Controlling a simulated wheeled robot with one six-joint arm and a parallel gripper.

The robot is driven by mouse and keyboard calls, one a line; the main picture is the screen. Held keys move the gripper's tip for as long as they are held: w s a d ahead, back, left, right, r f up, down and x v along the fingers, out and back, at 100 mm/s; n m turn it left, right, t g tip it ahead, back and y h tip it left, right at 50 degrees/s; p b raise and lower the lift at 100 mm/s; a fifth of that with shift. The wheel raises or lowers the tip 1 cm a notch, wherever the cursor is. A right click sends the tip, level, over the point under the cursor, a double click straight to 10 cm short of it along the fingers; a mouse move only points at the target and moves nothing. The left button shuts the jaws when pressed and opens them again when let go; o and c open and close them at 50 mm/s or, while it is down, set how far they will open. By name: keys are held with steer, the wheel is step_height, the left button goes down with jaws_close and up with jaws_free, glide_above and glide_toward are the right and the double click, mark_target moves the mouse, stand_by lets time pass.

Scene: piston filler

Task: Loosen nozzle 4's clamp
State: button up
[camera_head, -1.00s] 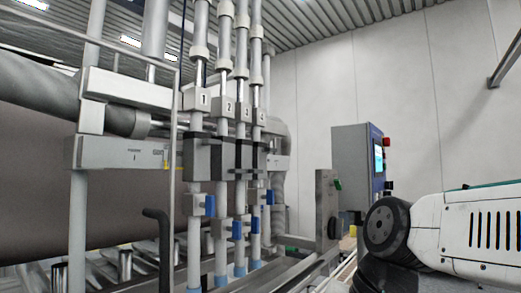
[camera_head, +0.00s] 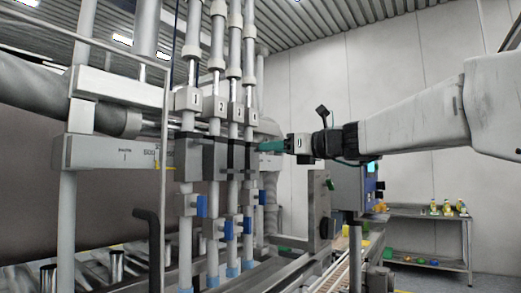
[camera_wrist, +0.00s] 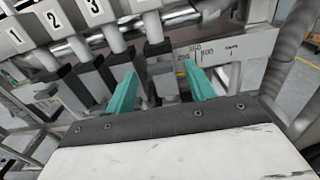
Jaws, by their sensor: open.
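Nozzle 4 (camera_head: 249,83) is the rightmost of a row of upright nozzle tubes in the head view. Its clamp (camera_head: 252,157) is a dark block on the tube below the number plate. In the wrist view nozzle 4's tube (camera_wrist: 153,27) comes down to a dark block (camera_wrist: 158,48) with a grey piece below. My gripper (camera_head: 262,147) has teal fingers and reaches in from the right at clamp height. In the wrist view my gripper (camera_wrist: 159,70) is open, its fingers on either side of the grey piece. I cannot tell whether they touch it.
Nozzles 1, 2 and 3 (camera_head: 232,83) stand close on the left, with blue handles (camera_head: 228,230) lower down. A grey upright plate (camera_head: 318,205) and a control cabinet (camera_head: 347,187) stand right of the row. A shelf (camera_head: 430,212) with small items is farther right.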

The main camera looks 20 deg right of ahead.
steer(key=shift+x, duration=1.3)
steer(key=c, duration=1)
steer(key=shift+a+n, duration=0.1)
steer(key=shift+n, duration=0.2)
steer(key=n, duration=1.7)
steer(key=shift+s+a+f, duration=0.1)
steer(key=shift+a+f, duration=0.05)
steer(key=shift+f, duration=0.1)
steer(key=shift+n, duration=0.3)
